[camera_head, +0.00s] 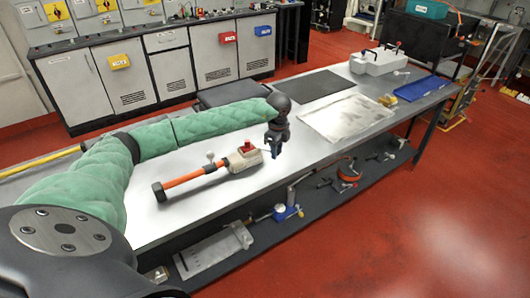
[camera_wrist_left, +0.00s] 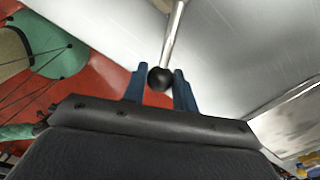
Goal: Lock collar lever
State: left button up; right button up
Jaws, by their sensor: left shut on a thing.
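A long tool lies on the bench top in the head view. It has an orange shaft (camera_head: 190,178) with a dark end at the left and a pale body with a red block (camera_head: 246,150) at the right. My left gripper (camera_head: 275,152) points down just right of this body. In the left wrist view my left gripper (camera_wrist_left: 160,88) has its blue fingers on either side of a black ball knob (camera_wrist_left: 160,79), shut on it. The knob ends a thin metal lever (camera_wrist_left: 175,32) that runs up out of the picture. Where the lever joins the tool is hidden. My right gripper does not show.
The metal bench (camera_head: 330,138) holds a dark mat (camera_head: 315,90), a clear sheet (camera_head: 345,117), a blue tray (camera_head: 421,88) and a pale case (camera_head: 378,62) farther right. A lower shelf (camera_head: 325,195) carries tools. Grey cabinets (camera_head: 150,75) stand behind.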

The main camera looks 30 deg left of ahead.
pick_arm(q)
jog(key=shift+w+n, duration=0.6)
jog(key=shift+n, duration=0.2)
jog(key=shift+w+a, duration=0.1)
jog(key=shift+w+a+n, duration=0.25)
jog(key=shift+w+n, duration=0.55)
jog(key=shift+n, duration=0.5)
jog(key=shift+w+a+n+p, duration=0.4)
jog(key=shift+w+n, duration=0.35)
jog(key=shift+n, duration=0.45)
jog(key=shift+a, duration=0.1)
